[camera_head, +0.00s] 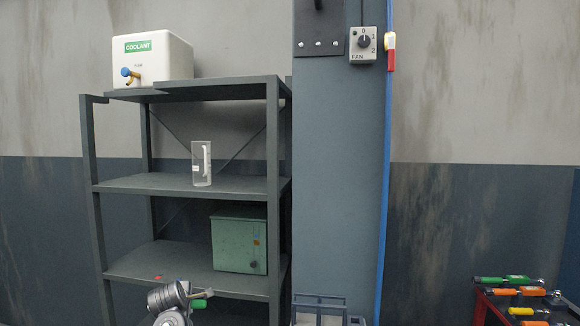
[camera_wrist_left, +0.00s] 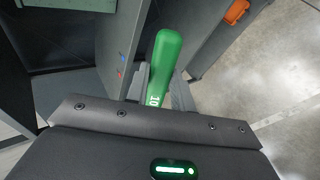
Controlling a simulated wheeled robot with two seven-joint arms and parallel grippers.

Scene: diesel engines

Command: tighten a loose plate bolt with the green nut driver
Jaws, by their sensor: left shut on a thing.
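My left gripper (camera_head: 188,295) is low in the head view, in front of the shelf. It is shut on a green-handled nut driver (camera_head: 199,304). In the left wrist view the green handle (camera_wrist_left: 163,65), marked 10, stands up between the fingers (camera_wrist_left: 160,92); its socket end is hidden. A dark plate (camera_head: 320,25) is on the grey column, with several bolt heads (camera_head: 318,44) along its lower edge; I cannot tell whether any is loose. The driver is well below and left of this plate. My right gripper is not in view.
A grey shelf (camera_head: 160,184) holds a coolant tank (camera_head: 153,60), a clear holder (camera_head: 202,163) and a green box (camera_head: 239,240). A fan switch (camera_head: 363,45) and blue pipe (camera_head: 384,180) are right of the plate. A red stand (camera_head: 488,306) with several coloured-handled tools is lower right.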

